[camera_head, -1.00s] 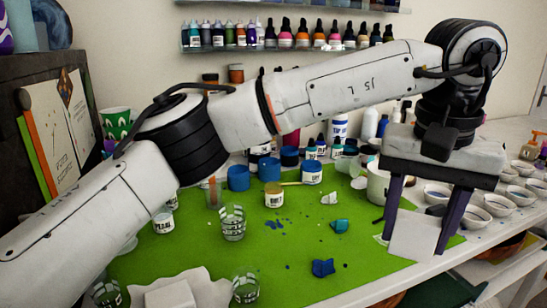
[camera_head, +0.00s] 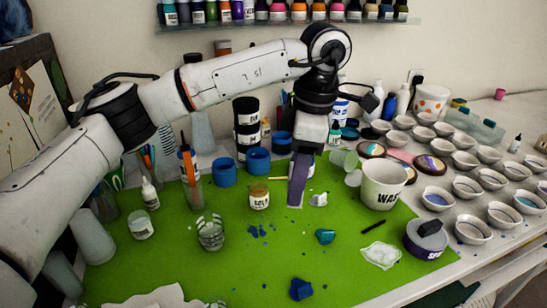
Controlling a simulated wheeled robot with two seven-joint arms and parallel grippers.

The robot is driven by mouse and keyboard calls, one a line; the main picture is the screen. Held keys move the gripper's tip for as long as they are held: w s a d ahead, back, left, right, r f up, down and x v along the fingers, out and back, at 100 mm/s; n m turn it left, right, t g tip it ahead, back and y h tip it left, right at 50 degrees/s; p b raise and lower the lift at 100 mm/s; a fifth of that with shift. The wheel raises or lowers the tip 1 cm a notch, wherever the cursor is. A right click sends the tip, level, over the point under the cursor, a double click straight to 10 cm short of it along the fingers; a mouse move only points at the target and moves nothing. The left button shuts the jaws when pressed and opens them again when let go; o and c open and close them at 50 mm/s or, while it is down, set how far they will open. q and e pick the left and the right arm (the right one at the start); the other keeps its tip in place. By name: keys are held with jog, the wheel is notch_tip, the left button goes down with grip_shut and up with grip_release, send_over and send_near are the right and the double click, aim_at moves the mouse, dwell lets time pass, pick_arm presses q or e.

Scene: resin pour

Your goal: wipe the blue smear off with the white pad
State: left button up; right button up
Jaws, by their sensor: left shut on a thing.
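The blue smear (camera_head: 257,231) is a cluster of small blue spots on the green mat (camera_head: 205,270), near the middle. My left gripper (camera_head: 298,190) is right of and behind it, pointing down, seen side-on so that its purple fingers overlap. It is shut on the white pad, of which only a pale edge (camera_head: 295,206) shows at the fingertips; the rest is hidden. I cannot tell whether the pad touches the mat. The smear is apart from the gripper. My right gripper is not in view.
A small jar (camera_head: 260,198) and a clear cup (camera_head: 211,235) stand near the smear. A teal lump (camera_head: 325,236) and a dark blue lump (camera_head: 300,289) lie in front. A white bucket (camera_head: 383,184) and several small bowls are at right.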

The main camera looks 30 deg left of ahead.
pick_arm(q)
jog(key=a+f+n+b, duration=0.1)
jog(key=a+f+n, duration=0.1)
jog(key=s+a+f+n+b, duration=0.1)
jog(key=a+f+n, duration=0.1)
jog(key=f+n, duration=0.1)
jog(key=shift+a+f+b, duration=0.1)
jog(key=shift+a+b, duration=0.1)
jog(key=shift+b, duration=0.15)
dwell(0.4)
